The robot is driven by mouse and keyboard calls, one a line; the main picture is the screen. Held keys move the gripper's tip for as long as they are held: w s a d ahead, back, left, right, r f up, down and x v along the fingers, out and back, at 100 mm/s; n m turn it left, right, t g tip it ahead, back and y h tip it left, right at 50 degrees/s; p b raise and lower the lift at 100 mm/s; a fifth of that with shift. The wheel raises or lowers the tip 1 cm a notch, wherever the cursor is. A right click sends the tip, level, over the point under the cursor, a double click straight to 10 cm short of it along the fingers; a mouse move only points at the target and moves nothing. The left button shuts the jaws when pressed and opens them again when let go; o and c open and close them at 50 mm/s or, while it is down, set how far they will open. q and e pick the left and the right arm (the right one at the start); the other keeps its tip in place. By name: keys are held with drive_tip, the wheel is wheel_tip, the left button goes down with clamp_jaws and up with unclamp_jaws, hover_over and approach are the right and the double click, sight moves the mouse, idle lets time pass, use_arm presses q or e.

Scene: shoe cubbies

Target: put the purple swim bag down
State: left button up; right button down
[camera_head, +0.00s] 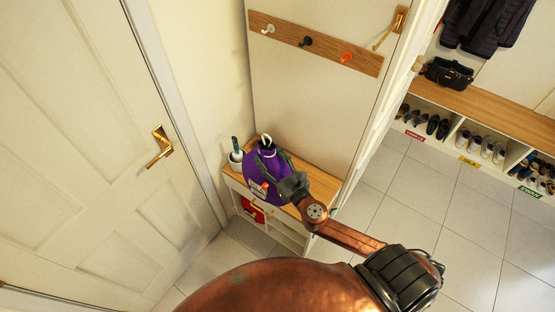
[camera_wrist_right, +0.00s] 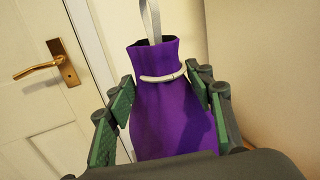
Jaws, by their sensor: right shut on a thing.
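The purple swim bag (camera_head: 259,183) is at the top of the small wooden-topped cabinet (camera_head: 318,184) in the head view. In the right wrist view the bag (camera_wrist_right: 165,105) stands between the fingers, with a pale cord around its neck and a grey strap rising from it. My right gripper (camera_head: 270,174) is shut on the bag; its green-padded fingers (camera_wrist_right: 165,108) are on both sides of it. The bag is roughly upright. I cannot tell whether its bottom touches the cabinet top. My left gripper is not in view.
A white cup (camera_head: 236,159) with a dark-handled item stands left of the bag. A hook rail (camera_head: 306,42) is on the panel above. A white door with a brass handle (camera_head: 160,147) is at left. A shoe bench (camera_head: 490,104) stands at right beyond clear tiled floor.

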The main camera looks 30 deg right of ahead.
drive_tip(key=w+d+f+b, duration=0.1)
drive_tip(key=w+d+f, duration=0.1)
drive_tip(key=w+d, duration=0.1)
drive_tip(key=w+d+f+b, duration=0.1)
drive_tip(key=shift+w+d+f+b, duration=0.3)
drive_tip(key=shift+w+d, duration=0.05)
drive_tip(key=shift+w, duration=0.05)
drive_tip(key=w+d+f+b, duration=0.3)
drive_tip(key=f+b, duration=0.4)
drive_tip(key=f, duration=0.1)
drive_tip(key=shift+f, duration=0.2)
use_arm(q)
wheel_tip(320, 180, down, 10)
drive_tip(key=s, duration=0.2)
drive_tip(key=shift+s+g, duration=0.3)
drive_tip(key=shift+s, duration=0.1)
use_arm(e)
drive_tip(key=c, duration=0.9)
unclamp_jaws()
drive_tip(key=shift+c, duration=0.2)
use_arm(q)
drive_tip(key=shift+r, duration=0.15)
use_arm(e)
drive_tip(key=shift+r, duration=0.1)
